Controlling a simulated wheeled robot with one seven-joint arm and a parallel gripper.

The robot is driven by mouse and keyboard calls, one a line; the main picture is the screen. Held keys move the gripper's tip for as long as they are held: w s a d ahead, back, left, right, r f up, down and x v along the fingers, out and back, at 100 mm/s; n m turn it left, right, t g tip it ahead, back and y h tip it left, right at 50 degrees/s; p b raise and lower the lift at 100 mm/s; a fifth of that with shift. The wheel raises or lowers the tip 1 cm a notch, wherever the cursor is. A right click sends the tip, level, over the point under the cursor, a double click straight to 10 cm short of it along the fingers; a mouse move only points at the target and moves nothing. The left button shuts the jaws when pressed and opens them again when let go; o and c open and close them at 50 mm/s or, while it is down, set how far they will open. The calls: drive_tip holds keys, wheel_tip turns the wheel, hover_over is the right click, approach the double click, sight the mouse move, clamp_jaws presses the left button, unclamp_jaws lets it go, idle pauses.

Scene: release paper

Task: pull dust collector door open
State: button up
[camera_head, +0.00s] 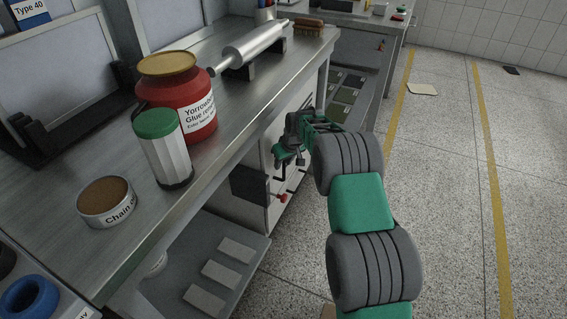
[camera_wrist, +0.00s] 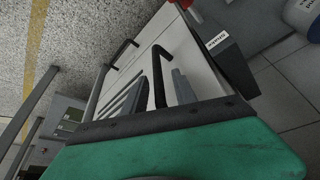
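The dust collector appears to be the white cabinet (camera_head: 283,197) under the workbench. One black bar handle (camera_wrist: 124,52) shows at the upper left of that face. A second black handle (camera_wrist: 158,78) stands nearer, just beyond the green gripper body. My gripper (camera_head: 284,157) is in front of the cabinet, close to a black handle, below the bench edge.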

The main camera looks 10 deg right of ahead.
clamp_jaws()
idle(1.2)
